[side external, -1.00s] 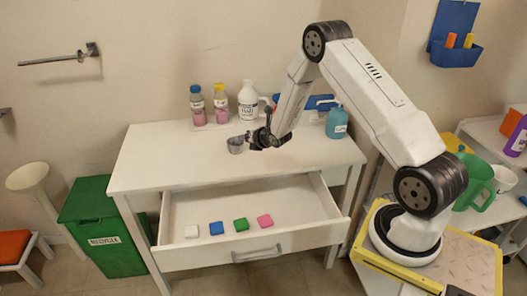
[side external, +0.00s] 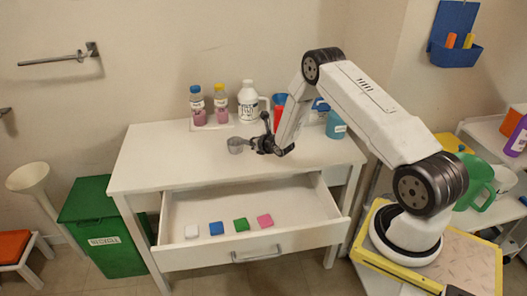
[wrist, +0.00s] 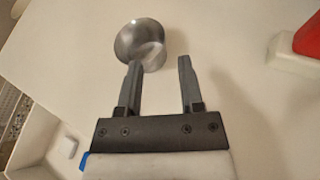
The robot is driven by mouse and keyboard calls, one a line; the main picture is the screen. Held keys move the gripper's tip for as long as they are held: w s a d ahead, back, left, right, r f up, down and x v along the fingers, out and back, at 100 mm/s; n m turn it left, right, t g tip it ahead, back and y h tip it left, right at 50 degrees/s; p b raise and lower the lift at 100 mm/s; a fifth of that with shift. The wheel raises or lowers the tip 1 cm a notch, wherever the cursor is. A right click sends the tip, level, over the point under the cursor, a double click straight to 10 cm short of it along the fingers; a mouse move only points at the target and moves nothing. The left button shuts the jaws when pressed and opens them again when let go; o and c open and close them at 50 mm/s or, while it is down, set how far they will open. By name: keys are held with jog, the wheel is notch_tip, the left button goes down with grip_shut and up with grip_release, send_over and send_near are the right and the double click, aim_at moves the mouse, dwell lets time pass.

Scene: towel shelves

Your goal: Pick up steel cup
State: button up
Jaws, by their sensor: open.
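The steel cup (side external: 236,145) is a small grey metal cup on the white table top, left of my gripper (side external: 257,140). In the wrist view the cup (wrist: 141,40) is just beyond my gripper (wrist: 158,66), mostly in line with the left finger. That fingertip overlaps the cup's near edge in the picture; I cannot tell whether they touch. The cup is not between the fingers.
Below the table top, an open drawer (side external: 185,265) holds several coloured blocks. The table's left part is clear.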

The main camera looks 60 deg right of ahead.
aim_at(239, 139)
jog(key=shift+w+d+f, duration=0.1)
jog(key=shift+w+f, duration=0.1)
jog(key=shift+w, duration=0.25)
jog(key=shift+w, duration=0.1)
jog(key=shift+x, duration=2.5)
grip_shut()
